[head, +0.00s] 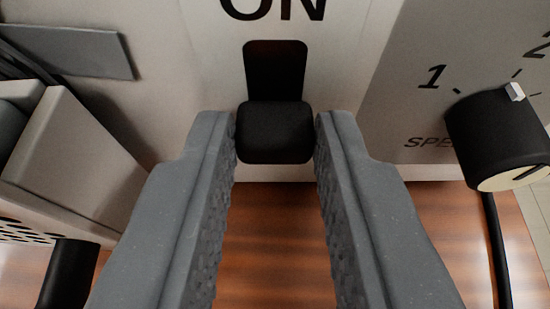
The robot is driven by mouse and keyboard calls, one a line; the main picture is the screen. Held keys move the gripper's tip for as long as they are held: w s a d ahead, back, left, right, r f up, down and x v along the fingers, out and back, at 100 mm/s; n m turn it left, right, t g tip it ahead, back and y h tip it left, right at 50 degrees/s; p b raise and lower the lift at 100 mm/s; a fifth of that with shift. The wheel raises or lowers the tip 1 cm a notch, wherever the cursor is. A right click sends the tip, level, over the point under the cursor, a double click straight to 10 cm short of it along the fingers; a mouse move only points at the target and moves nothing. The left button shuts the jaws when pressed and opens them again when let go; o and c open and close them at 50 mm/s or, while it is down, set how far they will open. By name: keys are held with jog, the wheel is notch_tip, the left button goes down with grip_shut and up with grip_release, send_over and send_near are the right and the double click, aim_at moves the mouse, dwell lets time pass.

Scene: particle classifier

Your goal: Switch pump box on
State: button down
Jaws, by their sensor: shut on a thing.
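The pump box (205,75) is a pale panel with the word ON at the top of the head view. Below the word is a dark upright slot with a black switch lever (275,133) at its lower end. My gripper (275,130) comes in from below, with one grey finger on each side of the lever. The fingers are shut on the lever, their tips at its two sides. Any marking below the lever is not in view.
A black speed knob (500,138) with a white pointer sits on the panel at the right, close to the right finger. A black cable (495,250) hangs below it. A pale box (70,160) stands at the left. A wooden surface (272,230) lies below.

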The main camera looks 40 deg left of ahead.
jog(key=shift+d+r+p, duration=0.15)
jog(key=shift+r+p, duration=1)
jog(key=shift+r, duration=0.25)
jog(key=shift+w, duration=0.1)
jog(key=c, duration=1.2)
grip_release()
jog(key=shift+s+d, duration=0.15)
jog(key=shift+s, duration=0.15)
jog(key=b+v, duration=0.1)
jog(key=v, duration=1.2)
